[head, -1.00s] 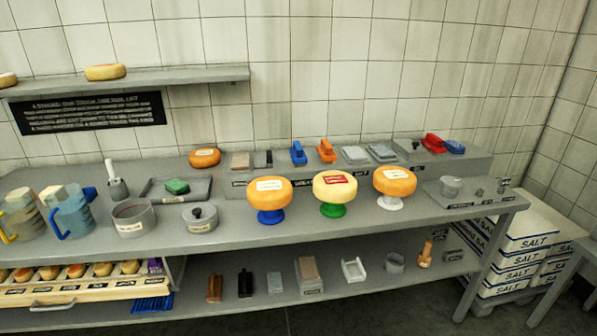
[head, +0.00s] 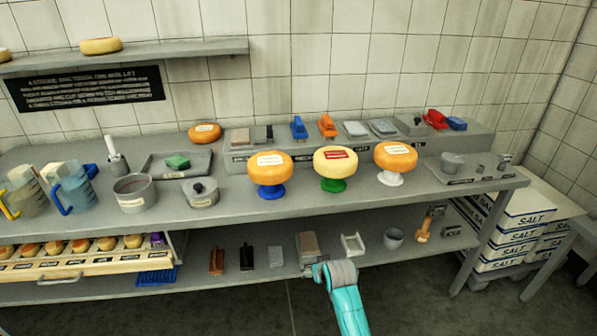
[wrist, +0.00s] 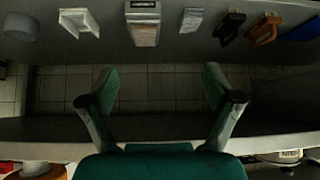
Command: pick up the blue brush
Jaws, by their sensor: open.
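A blue handled piece (head: 298,128), which looks like the blue brush, stands on the raised grey step at the back of the bench, left of a similar orange piece (head: 327,126). A smaller blue piece (head: 456,123) lies at the step's right end; I cannot tell whether it is a brush. My gripper (wrist: 160,75) is open and empty, its two fingers wide apart in the wrist view. In the head view my teal arm reaches in from the bottom, at the lower shelf's front edge, well below and apart from the blue piece. The fingers cannot be made out there.
Three cheese wheels on stands (head: 270,169) occupy the bench in front of the step. The lower shelf (head: 190,291) holds several items, including a brown block (head: 307,243), a white bracket (head: 352,244) and a blue mat-like piece (head: 156,277). Open floor lies in front.

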